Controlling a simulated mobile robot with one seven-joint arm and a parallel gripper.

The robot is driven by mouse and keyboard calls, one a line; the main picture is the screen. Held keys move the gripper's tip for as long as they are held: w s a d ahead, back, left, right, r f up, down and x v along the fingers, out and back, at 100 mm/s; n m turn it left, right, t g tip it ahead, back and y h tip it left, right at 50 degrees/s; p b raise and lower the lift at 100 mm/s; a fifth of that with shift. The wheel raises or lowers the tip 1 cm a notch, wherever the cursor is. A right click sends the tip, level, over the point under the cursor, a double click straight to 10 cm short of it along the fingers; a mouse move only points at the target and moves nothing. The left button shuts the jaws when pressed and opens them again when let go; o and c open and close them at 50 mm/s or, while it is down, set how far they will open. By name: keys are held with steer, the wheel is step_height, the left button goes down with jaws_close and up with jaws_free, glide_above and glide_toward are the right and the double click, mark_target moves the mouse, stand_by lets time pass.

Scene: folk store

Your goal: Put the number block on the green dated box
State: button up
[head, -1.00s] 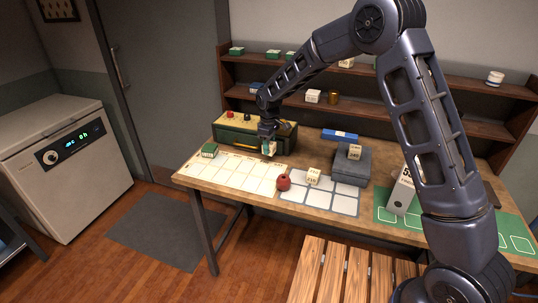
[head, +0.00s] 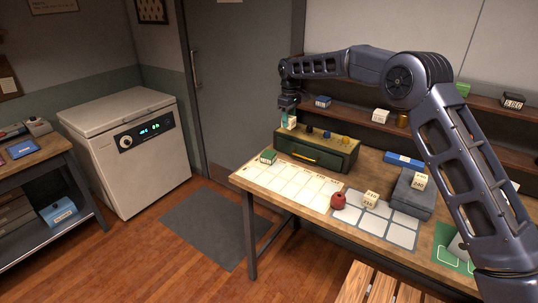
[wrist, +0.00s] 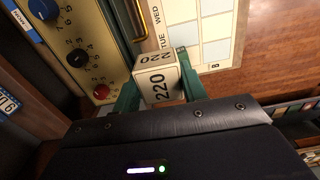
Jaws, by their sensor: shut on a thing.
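My gripper (head: 288,118) is shut on a cream number block (wrist: 160,88), which reads 220 in the wrist view. The green fingers clasp it on two sides. In the head view the block (head: 292,124) hangs in the air by the left end of the green drawer unit. A small green-sided box (head: 268,157) sits at the far left corner of the calendar sheet, below my gripper; its date is too small to read. Other cream number blocks stand on the grid sheet (head: 370,200) and on a grey box (head: 420,181).
The green drawer unit (head: 315,152) with a yellow knobbed top stands close to my gripper. The pale calendar sheet (head: 300,186) is largely clear. A red round object (head: 338,201) sits at its right end. Shelves (head: 440,140) run behind the table. A white freezer (head: 130,150) stands left.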

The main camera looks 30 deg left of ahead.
step_height(320, 180, up, 5)
glide_above(268, 153)
step_height(268, 153, down, 19)
steer(key=shift+f, duration=0.15)
stand_by(0.5)
steer(key=shift+d+f, duration=0.1)
steer(key=o, duration=1)
steer(key=shift+c, duration=0.2)
step_height(268, 153, up, 12)
steer(key=shift+w, duration=0.1)
